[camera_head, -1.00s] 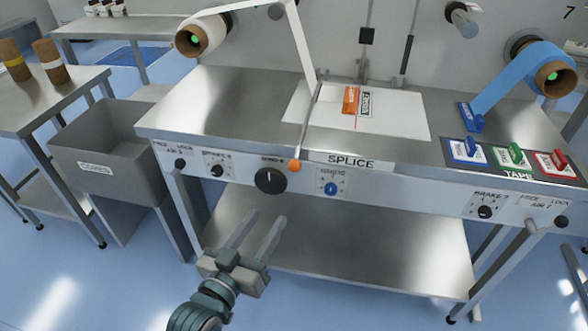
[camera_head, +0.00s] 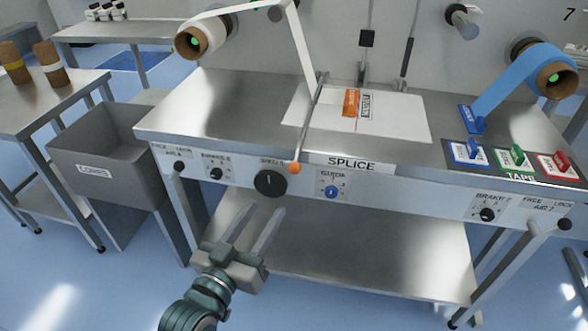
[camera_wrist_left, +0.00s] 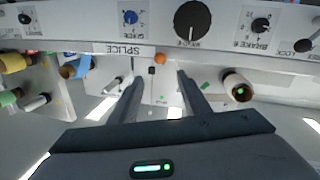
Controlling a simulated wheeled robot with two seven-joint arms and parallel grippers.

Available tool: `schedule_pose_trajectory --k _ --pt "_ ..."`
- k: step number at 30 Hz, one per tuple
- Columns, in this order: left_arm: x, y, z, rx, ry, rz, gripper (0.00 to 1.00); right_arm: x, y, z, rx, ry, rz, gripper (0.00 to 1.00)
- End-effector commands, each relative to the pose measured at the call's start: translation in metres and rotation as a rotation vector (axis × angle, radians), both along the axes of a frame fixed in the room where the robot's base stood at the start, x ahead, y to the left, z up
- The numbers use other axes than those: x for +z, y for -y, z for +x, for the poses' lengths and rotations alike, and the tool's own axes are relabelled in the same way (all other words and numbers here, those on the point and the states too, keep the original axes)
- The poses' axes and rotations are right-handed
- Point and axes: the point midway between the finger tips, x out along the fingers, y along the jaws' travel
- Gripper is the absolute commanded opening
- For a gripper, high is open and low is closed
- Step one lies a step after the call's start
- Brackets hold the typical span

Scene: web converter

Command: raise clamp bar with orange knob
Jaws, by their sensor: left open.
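The clamp bar (camera_head: 311,115) is a thin metal rod lying low across the splice table, from its back pivot to the front edge. Its orange knob (camera_head: 295,168) sits at the front end, just above the control panel and right of the large black dial. My left gripper (camera_head: 266,208) is open and empty, in front of and below the knob, pointing toward the panel. In the left wrist view the orange knob (camera_wrist_left: 160,58) appears between and beyond the two spread fingers (camera_wrist_left: 158,76), apart from them. My right gripper is not in view.
The large black dial (camera_head: 270,183) and the blue guide dial (camera_head: 331,192) flank the knob on the panel. A white web strip (camera_head: 304,48) runs down to the table near the bar. The lower shelf (camera_head: 370,240) is bare. A grey bin (camera_head: 110,165) stands left.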

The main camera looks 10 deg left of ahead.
Motion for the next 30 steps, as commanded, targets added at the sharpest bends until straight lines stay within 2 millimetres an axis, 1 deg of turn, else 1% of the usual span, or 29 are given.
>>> schedule_pose_trajectory --k 11,12,17,30 --pt "-0.001 0.004 0.019 0.000 0.001 0.000 0.43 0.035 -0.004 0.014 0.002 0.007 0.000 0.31" --pt "0.001 0.005 0.026 0.000 0.002 0.000 0.43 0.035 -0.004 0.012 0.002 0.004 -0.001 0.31" --pt "0.002 0.010 0.051 0.000 0.002 -0.001 0.43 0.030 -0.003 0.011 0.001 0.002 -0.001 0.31" --pt "0.001 0.025 0.127 0.000 0.000 0.000 0.43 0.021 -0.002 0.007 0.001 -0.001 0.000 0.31"
